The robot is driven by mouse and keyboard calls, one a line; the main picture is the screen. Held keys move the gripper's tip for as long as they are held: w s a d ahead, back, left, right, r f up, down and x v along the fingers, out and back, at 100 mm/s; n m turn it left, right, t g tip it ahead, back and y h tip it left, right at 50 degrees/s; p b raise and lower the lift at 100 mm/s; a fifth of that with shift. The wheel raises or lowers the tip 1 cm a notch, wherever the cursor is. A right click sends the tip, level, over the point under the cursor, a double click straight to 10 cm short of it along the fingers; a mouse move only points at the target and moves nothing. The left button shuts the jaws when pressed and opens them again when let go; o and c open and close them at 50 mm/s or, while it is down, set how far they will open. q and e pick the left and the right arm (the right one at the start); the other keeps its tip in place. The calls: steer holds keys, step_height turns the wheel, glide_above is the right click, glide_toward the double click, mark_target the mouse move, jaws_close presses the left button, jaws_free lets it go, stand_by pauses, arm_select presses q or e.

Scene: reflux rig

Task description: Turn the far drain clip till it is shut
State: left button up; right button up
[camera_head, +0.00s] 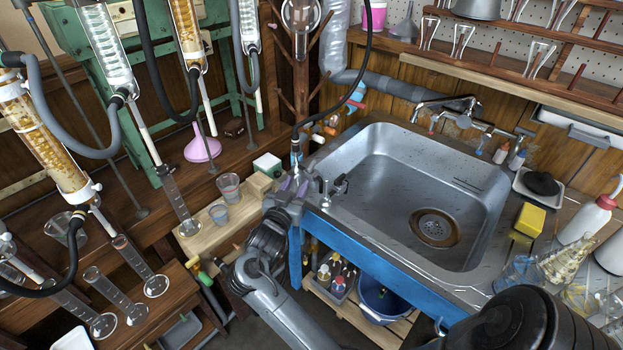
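My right gripper (294,184) is at the left rim of the sink, just below the lower end of a dark hose (304,122). Pale purple parts show at its tips. They are too small to tell whether they are open or shut on something. A clear, bluish fitting (296,154) at the hose end stands right above the tips. I cannot make out a drain clip for certain; one at the tips may be hidden by the gripper. My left gripper is not in view.
The steel sink (400,155) lies right of the gripper, with a small black-handled tap (336,188) close by. Small beakers (228,185) stand on a wooden shelf to the left. Glass columns (45,140) with looping hoses fill the far left. A yellow sponge (529,219) lies right.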

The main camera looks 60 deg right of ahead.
mark_target(311, 164)
steer(key=shift+g, duration=0.3)
steer(key=d+b, duration=0.1)
steer(key=d, duration=0.2)
steer(key=d+b, duration=0.2)
steer(key=d, duration=0.1)
steer(key=w+d+b, duration=0.1)
steer(key=d, duration=0.2)
steer(key=shift+w+f, duration=0.1)
steer(key=shift+f, duration=0.15)
steer(key=shift+w+d+r+b, duration=0.15)
steer(key=shift+d+b, duration=0.25)
steer(key=shift+d, duration=0.45)
steer(key=shift+c, duration=0.4)
jaws_close()
